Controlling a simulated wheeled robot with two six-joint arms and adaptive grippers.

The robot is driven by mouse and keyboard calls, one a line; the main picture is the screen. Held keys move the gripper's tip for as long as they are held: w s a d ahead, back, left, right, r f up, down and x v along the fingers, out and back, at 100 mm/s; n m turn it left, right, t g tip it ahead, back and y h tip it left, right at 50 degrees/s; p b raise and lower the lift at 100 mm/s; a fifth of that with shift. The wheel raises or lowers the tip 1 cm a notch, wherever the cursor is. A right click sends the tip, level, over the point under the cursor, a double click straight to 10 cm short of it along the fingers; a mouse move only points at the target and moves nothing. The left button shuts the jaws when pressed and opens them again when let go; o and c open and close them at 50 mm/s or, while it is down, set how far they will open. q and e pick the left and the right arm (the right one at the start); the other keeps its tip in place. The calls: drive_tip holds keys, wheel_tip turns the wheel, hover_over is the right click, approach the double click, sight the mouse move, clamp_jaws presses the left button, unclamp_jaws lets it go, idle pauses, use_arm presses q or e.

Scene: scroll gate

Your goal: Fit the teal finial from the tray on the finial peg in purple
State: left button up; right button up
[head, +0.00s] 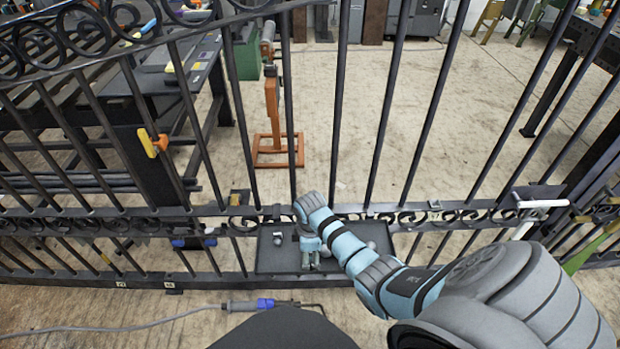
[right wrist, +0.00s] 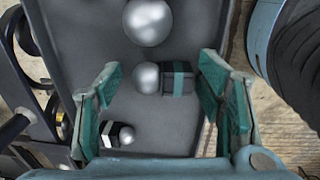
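The dark tray (head: 272,262) sits against the lower part of the gate; it also fills much of the right wrist view (right wrist: 95,35). In the right wrist view a finial with a silver ball and a dark block with a teal band, the teal finial (right wrist: 178,80), lies in the tray. My right gripper (head: 310,252) is over the tray. Its fingers are open (right wrist: 160,108), with the teal finial between and slightly beyond them, apparently untouched. My left gripper is not in view. I cannot make out a purple finial peg.
A second finial with a pale band (right wrist: 112,134) lies near the left finger, and a large silver ball (right wrist: 148,22) is farther up the tray. The black scroll gate (head: 340,110) spans the view. A blue-handled tool (head: 262,304) with a grey cable lies on the floor in front.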

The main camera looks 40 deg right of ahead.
drive_tip(key=shift+f, duration=0.1)
drive_tip(key=shift+b, duration=0.35)
drive_tip(key=shift+r, duration=0.25)
drive_tip(key=r+p, duration=0.2)
drive_tip(key=r, duration=0.1)
drive_tip(key=r+p, duration=0.2)
drive_tip(key=shift+s+a, duration=0.2)
drive_tip(key=shift+a, duration=0.05)
use_arm(q)
wheel_tip(320, 180, up, 7)
drive_tip(key=d+p, duration=0.1)
drive_tip(key=p, duration=0.3)
drive_tip(key=shift+s+d+r, duration=0.2)
drive_tip(key=shift+s+d, duration=0.1)
drive_tip(key=shift+s, duration=0.1)
use_arm(e)
wheel_tip(320, 180, up, 9)
drive_tip(key=shift+s+a, duration=0.3)
drive_tip(key=shift+s, duration=0.05)
